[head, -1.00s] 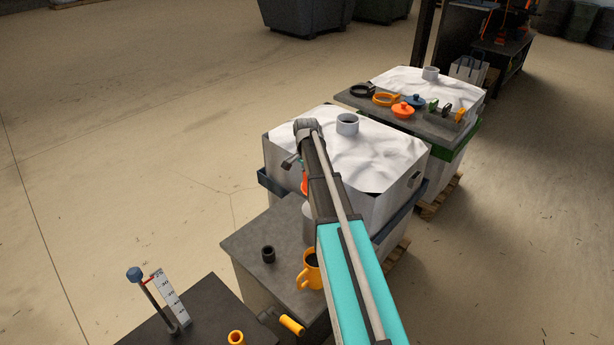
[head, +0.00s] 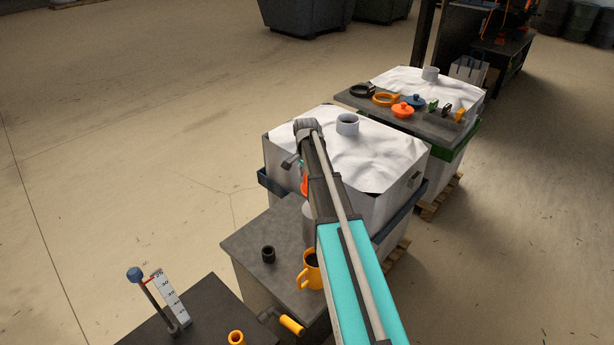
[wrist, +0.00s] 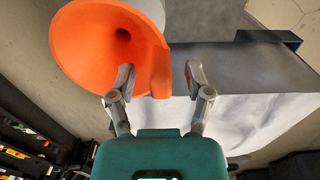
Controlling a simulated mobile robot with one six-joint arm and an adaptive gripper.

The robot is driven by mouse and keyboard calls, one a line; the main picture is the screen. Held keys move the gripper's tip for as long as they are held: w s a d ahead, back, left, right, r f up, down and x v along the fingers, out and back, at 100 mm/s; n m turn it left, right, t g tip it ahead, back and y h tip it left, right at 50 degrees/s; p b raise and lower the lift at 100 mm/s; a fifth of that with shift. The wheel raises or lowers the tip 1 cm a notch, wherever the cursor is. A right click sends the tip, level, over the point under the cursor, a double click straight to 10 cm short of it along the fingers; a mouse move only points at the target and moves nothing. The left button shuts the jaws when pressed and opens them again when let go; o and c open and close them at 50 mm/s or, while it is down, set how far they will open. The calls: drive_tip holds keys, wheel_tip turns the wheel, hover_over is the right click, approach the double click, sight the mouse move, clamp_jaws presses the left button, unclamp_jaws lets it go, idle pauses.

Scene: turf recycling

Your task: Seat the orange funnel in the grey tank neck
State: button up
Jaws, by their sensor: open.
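The orange funnel (wrist: 100,45) fills the upper left of the wrist view, its wide mouth facing the camera. Its upright orange tab lies between the fingertips of my open gripper (wrist: 160,77), with a gap visible on the right. In the head view only a sliver of the funnel (head: 304,185) shows beside my arm, in front of the nearer white tank (head: 395,210); the gripper is mostly hidden there. A grey tank neck (head: 348,124) stands on that tank's top, right of my wrist, and looks empty.
A dark bench (head: 250,240) holds a yellow mug (head: 311,272) and a small black ring (head: 268,254). A second tank with its own grey neck (head: 430,73) stands behind, with several rings and lids on a shelf (head: 360,105). Open floor lies left.

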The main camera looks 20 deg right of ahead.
drive_tip(key=shift+r+p, duration=5.4)
drive_tip(key=shift+r, duration=0.15)
drive_tip(key=s+a+f+b, duration=0.1)
drive_tip(key=a+f+b, duration=1)
drive_tip(key=a, duration=0.2)
drive_tip(key=shift+s+a+f, duration=0.15)
drive_tip(key=s+a+n, duration=0.3)
drive_tip(key=s+n, duration=0.3)
drive_tip(key=s, duration=0.5)
drive_tip(key=s+a+n, duration=0.4)
drive_tip(key=s+n, duration=0.3)
drive_tip(key=s, duration=0.4)
drive_tip(key=shift+a, duration=0.25)
